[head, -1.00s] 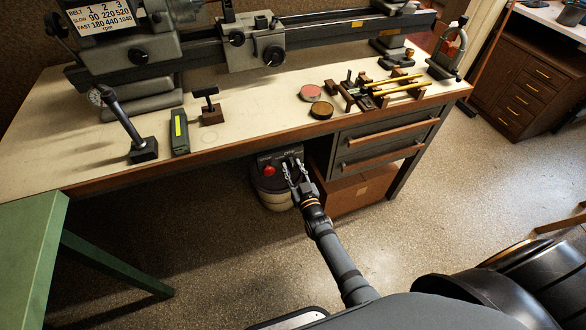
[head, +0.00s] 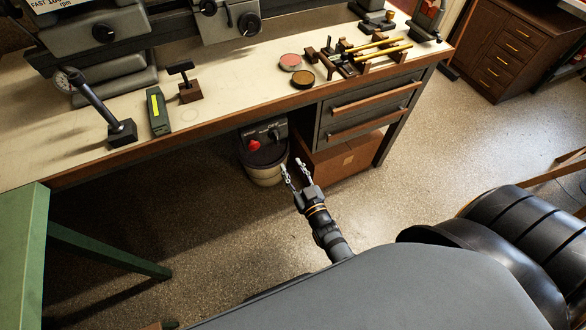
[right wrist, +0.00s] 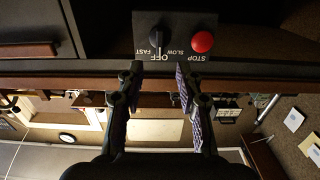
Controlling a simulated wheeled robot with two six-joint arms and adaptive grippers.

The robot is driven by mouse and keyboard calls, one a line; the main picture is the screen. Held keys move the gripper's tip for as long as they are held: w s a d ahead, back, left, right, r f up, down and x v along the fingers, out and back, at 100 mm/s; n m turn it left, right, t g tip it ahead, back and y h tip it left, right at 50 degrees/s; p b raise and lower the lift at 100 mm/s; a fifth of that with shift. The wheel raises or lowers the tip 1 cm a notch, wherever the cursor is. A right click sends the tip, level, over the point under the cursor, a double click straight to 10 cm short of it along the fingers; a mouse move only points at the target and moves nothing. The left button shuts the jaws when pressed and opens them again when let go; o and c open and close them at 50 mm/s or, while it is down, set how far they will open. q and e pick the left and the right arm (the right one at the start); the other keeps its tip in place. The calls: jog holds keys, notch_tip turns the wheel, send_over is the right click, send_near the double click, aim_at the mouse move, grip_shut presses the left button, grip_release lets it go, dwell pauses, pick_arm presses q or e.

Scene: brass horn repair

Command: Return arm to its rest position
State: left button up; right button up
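My right gripper (head: 296,166) is in the lower middle of the head view, in the air in front of the bench. Its two fingers are apart with nothing between them. In the right wrist view my right gripper (right wrist: 156,82) shows the same gap, below a control panel. That panel (right wrist: 176,36) has a dark knob marked OFF, SLOW and FAST and a red STOP button (right wrist: 202,41). In the head view the panel (head: 263,136) sits under the bench edge, apart from the fingers. My left gripper is in neither current view.
The bench (head: 215,117) carries a lathe, a dial gauge stand (head: 122,132), a green box (head: 158,111), two round tins and a rack of yellow rods. A green table (head: 22,235) is at left. Open floor lies between.

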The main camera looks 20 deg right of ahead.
dwell(0.5)
jog(key=s+d+f+g+p, duration=0.2)
jog(key=s+f+g, duration=0.3)
jog(key=f, duration=0.6)
jog(key=s+d+f+g+p, duration=0.1)
jog(key=s+f+g+p, duration=0.15)
jog(key=s+f, duration=0.65)
jog(key=s+d+f+g, duration=0.2)
jog(key=s+f+g, duration=0.1)
jog(key=s, duration=0.4)
jog(key=s+d+f+g+h+p, duration=0.1)
jog(key=s+d+f+g, duration=0.2)
jog(key=s+f, duration=0.2)
jog(key=s+d+f+g+p, duration=0.1)
jog(key=s+d+f+g, duration=0.1)
jog(key=s, duration=0.8)
jog(key=shift+d+f+g, duration=0.3)
jog(key=shift+f+g, duration=0.35)
jog(key=shift+f, duration=0.25)
